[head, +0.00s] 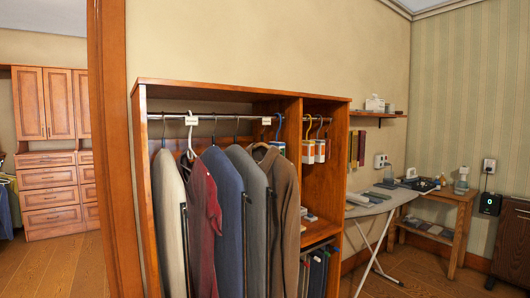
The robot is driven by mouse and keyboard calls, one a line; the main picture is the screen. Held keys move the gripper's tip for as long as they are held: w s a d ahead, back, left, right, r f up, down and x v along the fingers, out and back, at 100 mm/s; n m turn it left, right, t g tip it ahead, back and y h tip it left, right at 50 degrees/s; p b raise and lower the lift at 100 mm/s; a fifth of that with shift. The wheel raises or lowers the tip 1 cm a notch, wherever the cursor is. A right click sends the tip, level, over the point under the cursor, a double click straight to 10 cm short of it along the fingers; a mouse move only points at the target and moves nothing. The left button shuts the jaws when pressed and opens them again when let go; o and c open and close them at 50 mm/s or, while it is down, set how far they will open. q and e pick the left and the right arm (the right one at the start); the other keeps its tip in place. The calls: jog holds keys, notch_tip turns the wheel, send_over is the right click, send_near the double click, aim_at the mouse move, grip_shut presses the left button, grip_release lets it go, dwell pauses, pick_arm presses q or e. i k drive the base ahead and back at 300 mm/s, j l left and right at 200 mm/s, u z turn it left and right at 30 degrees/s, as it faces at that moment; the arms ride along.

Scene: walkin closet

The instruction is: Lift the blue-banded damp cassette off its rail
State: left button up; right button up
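A small white cassette (280,147) with what looks like a bluish band hangs by a blue hook from the wardrobe rail (225,117), right of the jackets and against the divider. Two more white cassettes hang in the narrow right bay: one on a yellow hook (308,151) and one beside it (320,150) with a reddish band. The bands are too small to read clearly. Neither of my grippers shows in the head view.
Several jackets (228,205) fill the wardrobe (142,180) left of the cassette. A wooden doorpost (112,150) stands at left. An ironing board (385,203) and a side table (462,200) stand at right, with wood floor between.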

aim_at(280, 146)
jog(key=i+l+u, duration=0.4)
jog(key=l, duration=0.2)
jog(key=i+l+u, duration=0.35)
jog(key=l, duration=0.4)
jog(key=i+l+u, duration=0.2)
jog(key=l, duration=0.2)
